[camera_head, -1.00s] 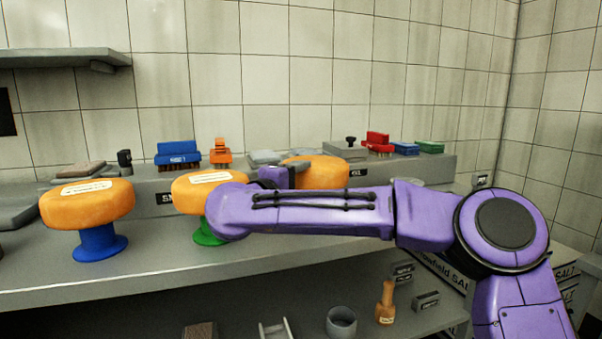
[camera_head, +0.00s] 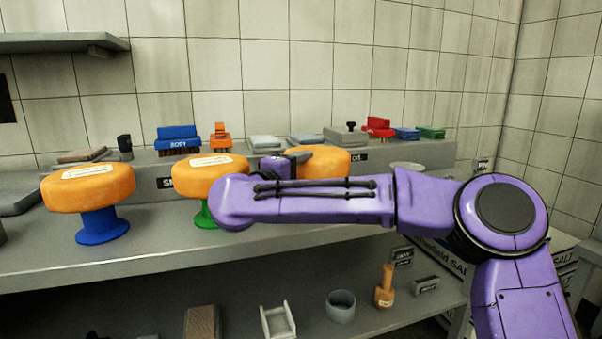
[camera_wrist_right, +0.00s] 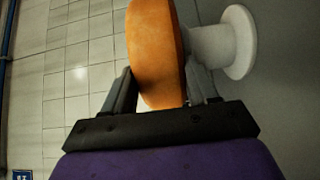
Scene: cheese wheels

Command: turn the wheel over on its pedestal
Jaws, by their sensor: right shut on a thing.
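The orange cheese wheel (camera_head: 328,161) at the back is partly hidden behind my right arm in the head view. The right wrist view shows this wheel (camera_wrist_right: 155,40) between the two fingers of my right gripper (camera_wrist_right: 163,86), which is shut on it across its thickness. Its white pedestal (camera_wrist_right: 236,42) shows at the right of that view, with its neck against the wheel's underside. In the head view my right gripper (camera_head: 285,163) is at the wheel's left side. My left gripper is not in view.
Two other labelled orange wheels stand on the bench: one on a blue pedestal (camera_head: 102,226), one on a green pedestal (camera_head: 204,216) close behind my right elbow. A raised ledge behind holds brushes, including a blue one (camera_head: 179,140). The lower shelf holds a grey ring (camera_head: 341,306).

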